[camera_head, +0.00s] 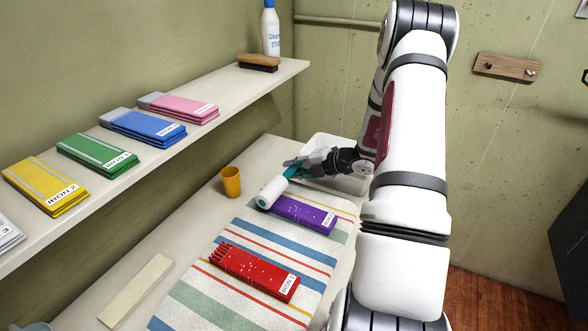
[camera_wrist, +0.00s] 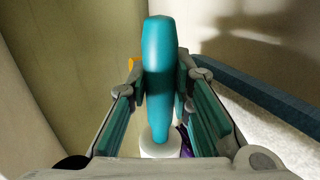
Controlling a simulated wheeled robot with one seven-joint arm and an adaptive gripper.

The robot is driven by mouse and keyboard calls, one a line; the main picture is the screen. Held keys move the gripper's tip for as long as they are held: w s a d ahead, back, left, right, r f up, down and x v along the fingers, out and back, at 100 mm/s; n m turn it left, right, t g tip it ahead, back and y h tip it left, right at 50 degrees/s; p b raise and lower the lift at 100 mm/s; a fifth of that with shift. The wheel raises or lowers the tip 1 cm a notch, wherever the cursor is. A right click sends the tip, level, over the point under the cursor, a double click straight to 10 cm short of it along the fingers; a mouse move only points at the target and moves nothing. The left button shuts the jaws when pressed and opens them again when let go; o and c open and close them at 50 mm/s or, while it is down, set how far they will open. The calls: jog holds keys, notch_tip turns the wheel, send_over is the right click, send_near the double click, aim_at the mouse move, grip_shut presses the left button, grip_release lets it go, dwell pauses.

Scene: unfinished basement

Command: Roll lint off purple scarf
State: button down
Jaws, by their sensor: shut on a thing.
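The purple scarf (camera_head: 302,213) lies folded on a striped cloth, with white lint specks and a label on it. A lint roller with a white roll (camera_head: 272,191) and teal handle is at its left end; whether the roll touches the scarf I cannot tell. My gripper (camera_head: 309,162) is shut on the teal handle. In the wrist view the teal handle (camera_wrist: 160,75) stands between the fingers, with the white roll (camera_wrist: 160,146) below it and a sliver of the purple scarf (camera_wrist: 184,141) beside it. A folded red scarf (camera_head: 254,272) with white specks lies nearer on the cloth.
The striped cloth (camera_head: 205,308) covers much of the table. An orange cup (camera_head: 230,182) stands left of the roller, a white bin (camera_head: 325,146) behind it. A wooden strip (camera_head: 135,291) lies at front left. The shelf (camera_head: 222,94) holds folded scarves, a brush (camera_head: 258,62) and a spray bottle (camera_head: 271,30).

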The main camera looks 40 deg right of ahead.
jog(key=shift+r+p, duration=2.15)
jog(key=shift+r, duration=1.9)
jog(key=w+a+n+g+y, duration=0.1)
jog(key=w+a+n+y, duration=0.1)
jog(key=a, duration=2.9)
jog(key=shift+w+a, duration=0.25)
jog(key=shift+w, duration=0.3)
jog(key=shift+d, duration=0.1)
